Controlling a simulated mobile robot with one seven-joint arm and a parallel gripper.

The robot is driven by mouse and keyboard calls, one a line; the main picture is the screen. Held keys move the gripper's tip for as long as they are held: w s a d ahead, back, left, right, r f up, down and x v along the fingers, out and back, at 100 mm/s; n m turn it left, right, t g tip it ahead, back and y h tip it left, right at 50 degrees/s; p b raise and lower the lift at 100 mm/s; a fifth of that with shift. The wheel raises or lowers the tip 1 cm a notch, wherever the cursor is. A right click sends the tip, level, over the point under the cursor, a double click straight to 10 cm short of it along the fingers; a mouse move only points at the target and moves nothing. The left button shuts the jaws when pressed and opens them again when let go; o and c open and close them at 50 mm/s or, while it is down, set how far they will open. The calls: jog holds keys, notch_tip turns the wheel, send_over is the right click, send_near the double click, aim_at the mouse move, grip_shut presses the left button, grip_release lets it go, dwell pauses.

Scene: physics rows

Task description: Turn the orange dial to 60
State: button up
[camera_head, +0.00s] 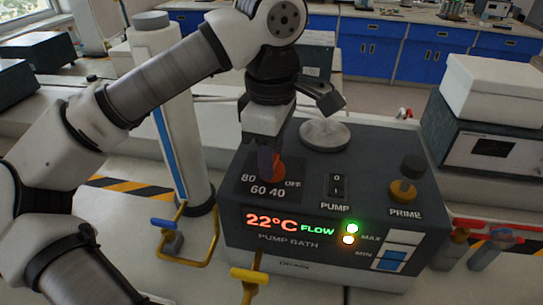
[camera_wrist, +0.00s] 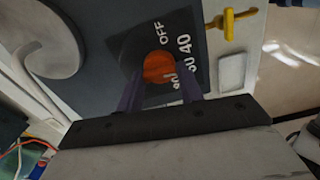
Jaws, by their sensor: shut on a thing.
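The orange dial (camera_head: 272,168) sits on the sloped front panel of the dark pump bath (camera_head: 310,258), by printed marks OFF, 40, 60 and 80. My gripper (camera_head: 268,158) comes down from above and is shut on the dial. In the wrist view the dial (camera_wrist: 158,66) lies between the two purple fingers of my gripper (camera_wrist: 160,80). OFF and 40 read clearly there; 60 is partly hidden by a finger. I cannot tell which mark the dial points to. The display (camera_head: 290,225) reads 22°C and FLOW.
A PUMP switch (camera_head: 336,186) and a yellow PRIME knob (camera_head: 403,190) are right of the dial. A round lid (camera_head: 325,135) is on top. A yellow-handled valve (camera_head: 249,277) stands in front. A white column (camera_head: 175,110) rises on the left, and a white box (camera_head: 492,90) sits at right.

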jog(key=shift+m, duration=1.4)
jog(key=o, duration=1)
notch_tip(320, 180, up, 14)
jog(key=shift+p, duration=0.45)
jog(key=shift+f, duration=0.15)
